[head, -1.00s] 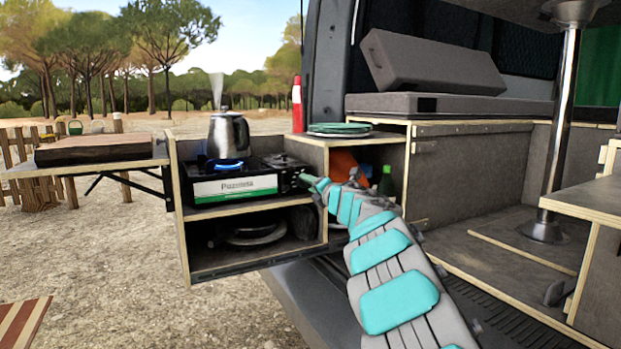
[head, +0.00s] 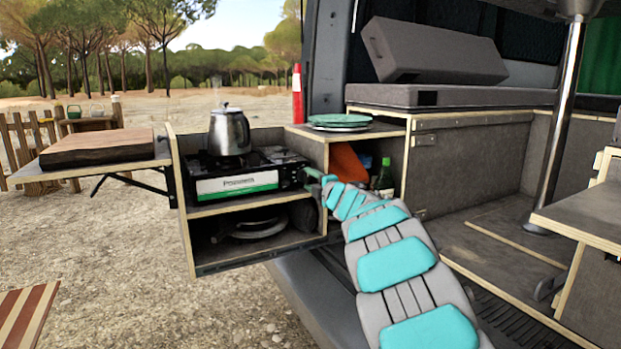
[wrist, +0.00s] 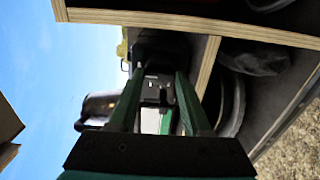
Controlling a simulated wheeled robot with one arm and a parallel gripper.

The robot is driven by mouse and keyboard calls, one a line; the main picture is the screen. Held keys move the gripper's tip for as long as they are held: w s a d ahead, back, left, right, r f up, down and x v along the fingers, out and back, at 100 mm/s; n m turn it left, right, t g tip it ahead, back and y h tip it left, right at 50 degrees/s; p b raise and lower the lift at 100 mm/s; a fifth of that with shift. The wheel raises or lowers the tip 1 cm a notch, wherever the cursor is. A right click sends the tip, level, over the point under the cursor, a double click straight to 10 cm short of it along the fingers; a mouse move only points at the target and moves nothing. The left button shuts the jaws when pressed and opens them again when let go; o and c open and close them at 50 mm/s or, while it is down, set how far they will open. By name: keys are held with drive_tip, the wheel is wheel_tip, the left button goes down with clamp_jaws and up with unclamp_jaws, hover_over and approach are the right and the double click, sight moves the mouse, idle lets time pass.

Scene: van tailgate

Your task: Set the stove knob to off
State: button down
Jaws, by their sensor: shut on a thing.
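The portable gas stove (head: 237,185), with a white and green front, sits in the pull-out kitchen box. A steel kettle (head: 230,132) stands upright on it, and no blue flame shows under the kettle. My gripper (head: 312,178) is at the stove's right end, where the knob is; arm and fingers hide the knob in the head view. In the wrist view, my gripper (wrist: 157,82) has its two green fingers around a small dark grey part, the stove knob (wrist: 153,92), and is shut on it. The knob's exact angle cannot be read. The kettle also shows there (wrist: 98,106).
Green plates (head: 340,121) lie on the box top right of the stove. A bottle (head: 385,178) and an orange item (head: 347,163) sit in the compartment below. A wooden board (head: 100,147) lies on the left side shelf. The wooden box walls are close to my gripper.

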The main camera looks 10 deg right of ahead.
idle(0.4)
drive_tip(key=shift+c, duration=1.7)
unclamp_jaws()
drive_tip(key=shift+s, duration=0.1)
drive_tip(key=b+v, duration=0.1)
drive_tip(key=v, duration=0.6)
drive_tip(key=shift+s, duration=0.25)
drive_tip(key=shift+d, duration=0.1)
